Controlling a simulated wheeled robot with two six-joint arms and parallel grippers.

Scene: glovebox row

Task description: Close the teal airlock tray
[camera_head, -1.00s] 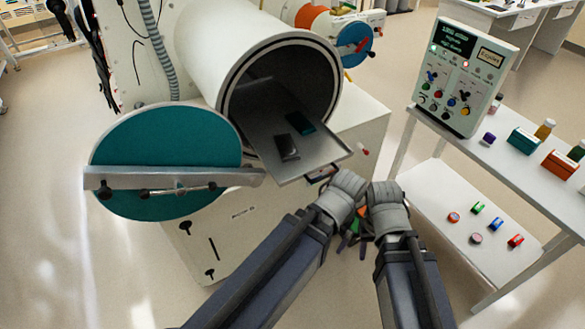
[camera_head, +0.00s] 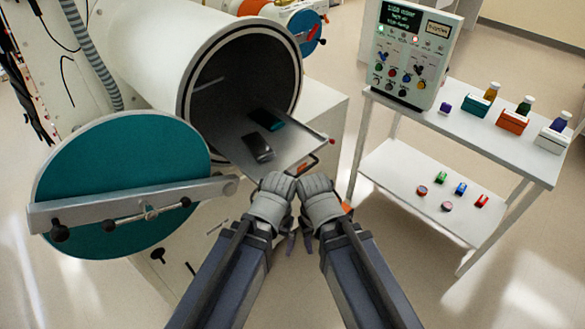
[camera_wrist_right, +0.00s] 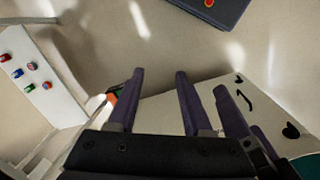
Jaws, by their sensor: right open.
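The grey airlock tray (camera_head: 226,128) sticks out of the white cylindrical airlock (camera_head: 190,75), whose round teal door (camera_head: 110,165) stands open at the left. A dark block (camera_head: 258,147) and a teal block (camera_head: 267,118) lie on the tray. A handle (camera_head: 308,163) shows at its front right edge. My right gripper (camera_head: 307,243) is just in front of the tray, mostly hidden by its wrist; the right wrist view shows its fingers (camera_wrist_right: 157,78) apart and empty. My left wrist is right beside it. The left fingers are mostly hidden, so their opening cannot be told.
A white two-shelf cart (camera_head: 480,140) at the right carries a control panel (camera_head: 410,50), bottles and coloured boxes, with small coloured items on its lower shelf. Another airlock with a blue door (camera_head: 305,30) is behind. Open floor lies between cart and airlock.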

